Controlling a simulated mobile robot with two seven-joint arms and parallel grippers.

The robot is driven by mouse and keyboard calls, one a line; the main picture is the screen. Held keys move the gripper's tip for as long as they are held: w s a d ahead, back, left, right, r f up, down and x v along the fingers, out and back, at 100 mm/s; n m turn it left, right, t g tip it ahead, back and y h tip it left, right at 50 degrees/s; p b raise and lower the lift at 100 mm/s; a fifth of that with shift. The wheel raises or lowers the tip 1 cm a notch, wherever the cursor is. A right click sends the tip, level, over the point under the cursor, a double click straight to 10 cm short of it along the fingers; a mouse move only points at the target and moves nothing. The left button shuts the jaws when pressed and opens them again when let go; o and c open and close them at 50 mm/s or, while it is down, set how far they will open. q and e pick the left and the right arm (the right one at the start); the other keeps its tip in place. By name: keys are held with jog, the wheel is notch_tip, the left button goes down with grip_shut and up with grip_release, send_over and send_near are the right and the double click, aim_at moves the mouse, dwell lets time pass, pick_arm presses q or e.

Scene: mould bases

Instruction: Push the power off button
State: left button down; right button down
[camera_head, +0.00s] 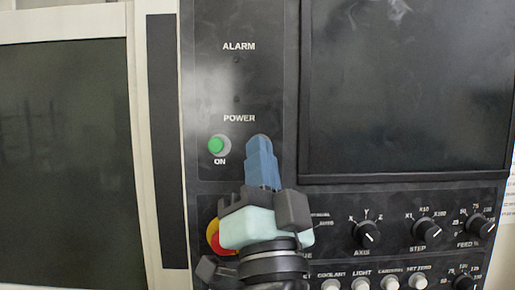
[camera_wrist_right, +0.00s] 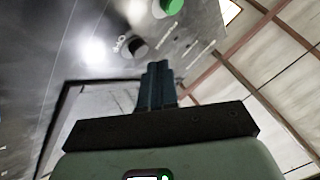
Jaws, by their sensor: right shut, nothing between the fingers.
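The machine's control panel (camera_head: 240,90) has a POWER label with a green ON button (camera_head: 216,145) below it at the left. My right gripper (camera_head: 259,142) is shut and empty, its blue fingers pointing up the panel just right of the green button. It covers the spot beside ON where the off button sits in the head view. In the right wrist view, a dark round button (camera_wrist_right: 134,47), likely the power off button, shows just beyond the shut fingertips (camera_wrist_right: 157,66). The green button (camera_wrist_right: 172,6) is at the top edge there. Whether the fingertips touch the dark button I cannot tell. My left gripper is not in view.
A red and yellow emergency stop (camera_head: 214,238) is partly hidden behind my right gripper. A dark screen (camera_head: 405,90) is at the right, above the AXIS (camera_head: 367,234) and STEP (camera_head: 427,232) knobs. A row of pale buttons runs below them. A dark window (camera_head: 65,160) is at the left.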

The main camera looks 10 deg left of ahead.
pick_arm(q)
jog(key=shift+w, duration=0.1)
pick_arm(e)
jog(key=shift+w, duration=0.1)
